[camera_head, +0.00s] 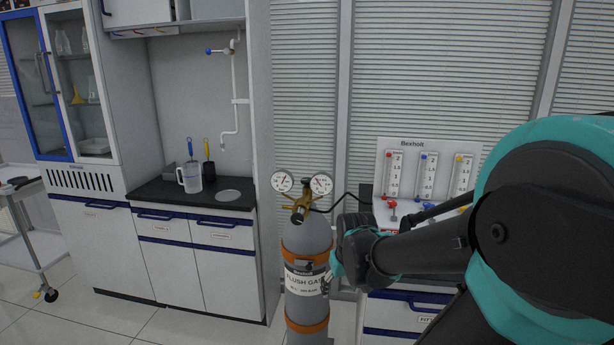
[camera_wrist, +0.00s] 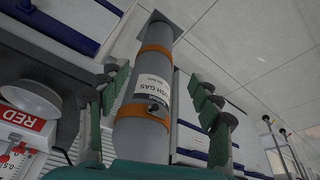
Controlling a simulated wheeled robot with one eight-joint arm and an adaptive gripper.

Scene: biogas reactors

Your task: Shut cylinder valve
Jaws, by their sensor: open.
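The grey gas cylinder (camera_head: 305,255) with orange bands and a "FLUSH GAS" label stands upright in the head view. Its brass valve (camera_head: 301,204) with two round gauges sits on top. My gripper (camera_head: 334,272) is at the cylinder's right side, below the valve, partly hidden by my arm. In the wrist view the cylinder (camera_wrist: 152,95) shows between the spread green fingers of my gripper (camera_wrist: 155,88). The gripper is open and holds nothing. The valve is not clear in the wrist view, and I cannot tell whether the fingers touch the cylinder.
A flowmeter panel (camera_head: 425,150) with red, blue and yellow knobs stands right of the cylinder. A black hose (camera_head: 340,199) runs from the valve toward it. A counter (camera_head: 160,191) with a jug (camera_head: 190,179) is at left. Floor in front of the counter is clear.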

